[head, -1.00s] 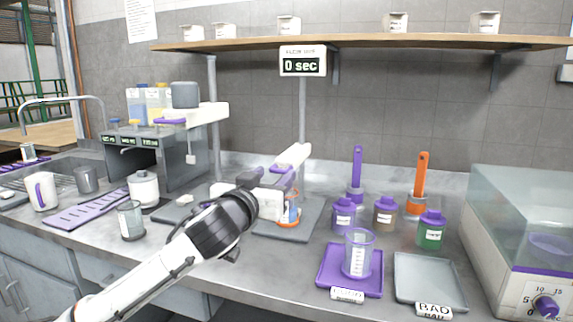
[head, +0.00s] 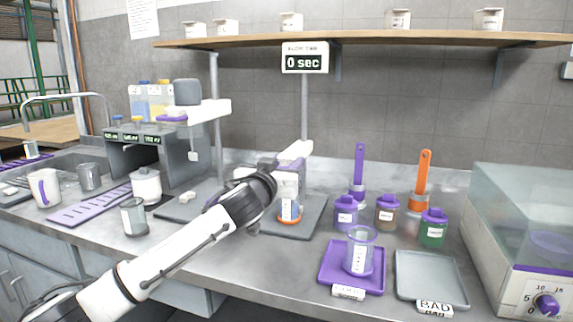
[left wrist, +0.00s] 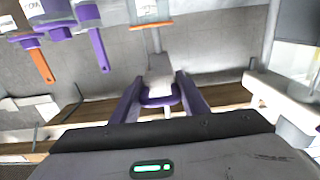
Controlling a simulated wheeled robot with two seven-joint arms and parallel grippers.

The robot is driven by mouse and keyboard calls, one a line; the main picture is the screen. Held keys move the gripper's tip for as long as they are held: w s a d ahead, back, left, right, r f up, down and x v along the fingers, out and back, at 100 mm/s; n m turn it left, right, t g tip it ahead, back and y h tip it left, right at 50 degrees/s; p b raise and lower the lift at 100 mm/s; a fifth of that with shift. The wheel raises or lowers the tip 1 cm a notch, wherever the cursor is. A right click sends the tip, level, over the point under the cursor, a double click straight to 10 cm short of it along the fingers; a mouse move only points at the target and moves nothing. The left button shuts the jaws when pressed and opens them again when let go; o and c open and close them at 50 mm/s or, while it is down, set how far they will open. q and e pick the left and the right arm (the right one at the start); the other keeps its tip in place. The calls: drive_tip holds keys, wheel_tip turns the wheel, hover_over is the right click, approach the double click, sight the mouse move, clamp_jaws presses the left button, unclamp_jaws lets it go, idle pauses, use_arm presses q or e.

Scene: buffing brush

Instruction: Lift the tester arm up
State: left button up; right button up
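The tester arm (head: 295,152) is a white bar with a purple part under it, on a grey post above a grey base plate (head: 312,218). A small vessel with an orange ring (head: 290,213) stands on that plate below it. My left gripper (head: 288,168) is at the tester arm, partly hidden behind its own wrist. In the left wrist view, its two purple fingers (left wrist: 160,88) stand apart on either side of the tester arm's white end (left wrist: 160,70) and purple handle (left wrist: 160,98). Contact cannot be made out. My right gripper is not in view.
A display (head: 304,57) reading 0 sec hangs above. Purple, brown and green jars (head: 387,213), a purple tray (head: 342,282) with a beaker (head: 360,252) and a grey tray (head: 420,290) are to the right. Another grey-topped stand (head: 187,92) is to the left.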

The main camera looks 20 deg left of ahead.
use_arm(q)
drive_tip(key=shift+d, duration=0.1)
clamp_jaws()
wheel_tip(320, 180, up, 12)
drive_tip(key=p, duration=0.9)
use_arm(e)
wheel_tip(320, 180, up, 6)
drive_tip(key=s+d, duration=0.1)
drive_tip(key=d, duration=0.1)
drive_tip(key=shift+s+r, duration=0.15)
use_arm(q)
drive_tip(key=shift+r, duration=0.2)
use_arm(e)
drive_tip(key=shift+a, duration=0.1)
use_arm(q)
drive_tip(key=shift+o, duration=1.9)
unclamp_jaws()
drive_tip(key=shift+d+f, duration=0.1)
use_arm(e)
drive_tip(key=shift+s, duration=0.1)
use_arm(q)
drive_tip(key=shift+s+f, duration=0.1)
